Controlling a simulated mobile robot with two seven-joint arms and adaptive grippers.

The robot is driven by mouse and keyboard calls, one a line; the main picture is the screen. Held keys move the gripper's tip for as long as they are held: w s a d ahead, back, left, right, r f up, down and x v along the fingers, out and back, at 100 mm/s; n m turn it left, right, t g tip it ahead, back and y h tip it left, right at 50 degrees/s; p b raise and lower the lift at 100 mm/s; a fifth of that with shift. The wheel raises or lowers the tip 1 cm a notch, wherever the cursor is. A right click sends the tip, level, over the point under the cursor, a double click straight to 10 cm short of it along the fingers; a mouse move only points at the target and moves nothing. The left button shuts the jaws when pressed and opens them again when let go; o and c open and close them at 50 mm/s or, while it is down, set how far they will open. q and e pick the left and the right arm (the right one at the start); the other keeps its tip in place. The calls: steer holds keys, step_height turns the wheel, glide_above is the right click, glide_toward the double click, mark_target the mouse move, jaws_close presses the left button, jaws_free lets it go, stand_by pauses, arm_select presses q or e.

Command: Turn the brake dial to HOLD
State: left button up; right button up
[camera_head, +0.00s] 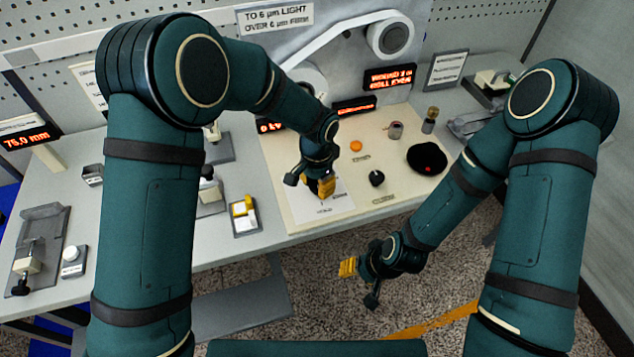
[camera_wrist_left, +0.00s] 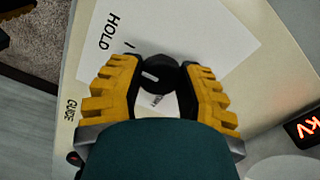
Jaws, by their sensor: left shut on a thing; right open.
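The brake dial (camera_wrist_left: 155,74) is a dark round knob on a white card (camera_wrist_left: 215,40) in the left wrist view. The word HOLD (camera_wrist_left: 100,32) is printed on the card, with a short line mark beside it. My left gripper (camera_wrist_left: 157,90) has its yellow fingers shut on the dial from both sides. In the head view, my left gripper (camera_head: 322,186) is down at the card, and it hides the dial. The dial's exact pointing direction is hard to tell. My right gripper (camera_head: 352,267) is open and empty, in front of the table edge and over the floor.
On the cream panel (camera_head: 276,165) are an orange button (camera_head: 356,146), a black knob (camera_head: 377,178) and a black round part with a red dot (camera_head: 427,158). A small tray (camera_head: 245,229) with a yellow piece sits left of the panel. Lit displays (camera_head: 390,77) stand behind.

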mark_target(317, 185)
arm_select(q)
steer(key=shift+s+f+m, duration=0.1)
steer(key=shift+m, duration=0.2)
steer(key=o, duration=1.3)
steer(key=shift+c, duration=0.2)
step_height(317, 185, up, 12)
